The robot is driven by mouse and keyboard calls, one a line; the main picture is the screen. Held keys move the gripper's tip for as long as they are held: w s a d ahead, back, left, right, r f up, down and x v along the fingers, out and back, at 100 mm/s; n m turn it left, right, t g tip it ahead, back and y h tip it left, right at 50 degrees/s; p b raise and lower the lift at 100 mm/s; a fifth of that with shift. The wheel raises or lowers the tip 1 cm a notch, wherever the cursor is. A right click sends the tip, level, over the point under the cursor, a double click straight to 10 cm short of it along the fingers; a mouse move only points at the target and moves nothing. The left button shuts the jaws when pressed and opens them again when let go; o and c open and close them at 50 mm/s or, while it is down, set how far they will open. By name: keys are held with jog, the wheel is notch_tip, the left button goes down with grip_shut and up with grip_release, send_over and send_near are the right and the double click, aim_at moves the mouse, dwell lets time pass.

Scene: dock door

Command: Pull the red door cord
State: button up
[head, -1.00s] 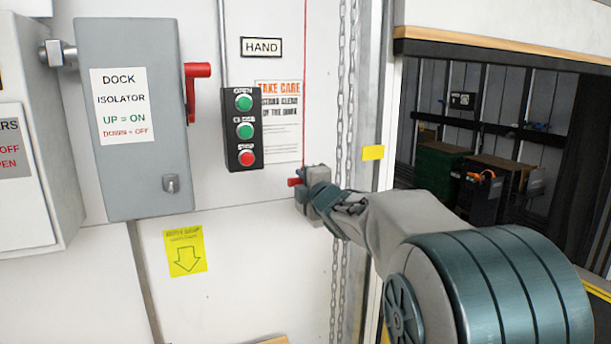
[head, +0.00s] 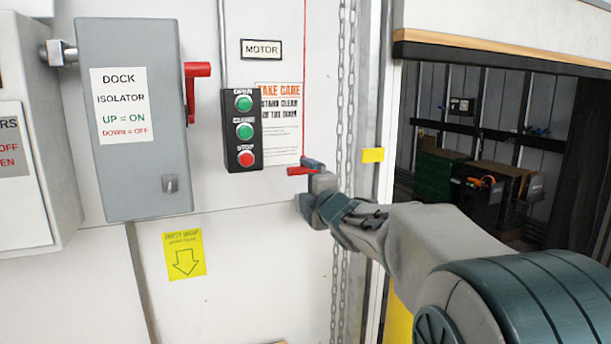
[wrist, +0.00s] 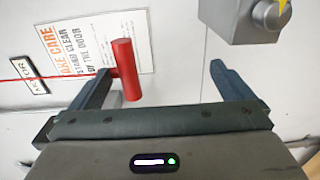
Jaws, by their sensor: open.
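The red cord (head: 305,60) hangs down the white wall and ends in a red crossbar handle (head: 299,171). My gripper (head: 307,185) is at the handle, with its jaws apart. In the wrist view the handle (wrist: 126,70) lies just inside the left finger of my gripper (wrist: 160,76), with a wide empty gap to the right finger. I cannot tell whether it touches the left finger. The cord (wrist: 60,75) runs off to the left there. A small plate on the wall (head: 262,49) reads MOTOR.
A push-button box (head: 243,130) and the grey dock isolator (head: 135,180) with its red lever (head: 192,90) are on the wall at left. A hanging chain (head: 341,100) runs close behind my gripper. The door opening is at right.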

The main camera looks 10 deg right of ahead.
jog(key=s+d+b, duration=0.1)
jog(key=s, duration=0.6)
jog(key=shift+d, duration=0.2)
jog(key=s+d+f+m+g+h+p, duration=0.1)
jog(key=s+d+f+m+g+h, duration=0.1)
jog(key=s+f+m+g, duration=0.35)
jog(key=s+d+f+m+g+h, duration=0.1)
jog(key=s+f+m+g+h, duration=0.15)
jog(key=s+f+m, duration=0.5)
jog(key=s+a+f+m+g, duration=0.2)
jog(key=s+f+m+g, duration=0.1)
jog(key=s+f, duration=0.2)
jog(key=s+a+f+m+g+y, duration=0.1)
jog(key=s+a+f+m+g, duration=0.1)
jog(key=s+f, duration=0.4)
jog(key=s+m+g, duration=0.1)
jog(key=s+m, duration=0.1)
jog(key=s, duration=0.2)
jog(key=shift+f+g+p, duration=0.2)
jog(key=shift+g+p, duration=0.15)
jog(key=shift+g, duration=0.05)
dwell(1.7)
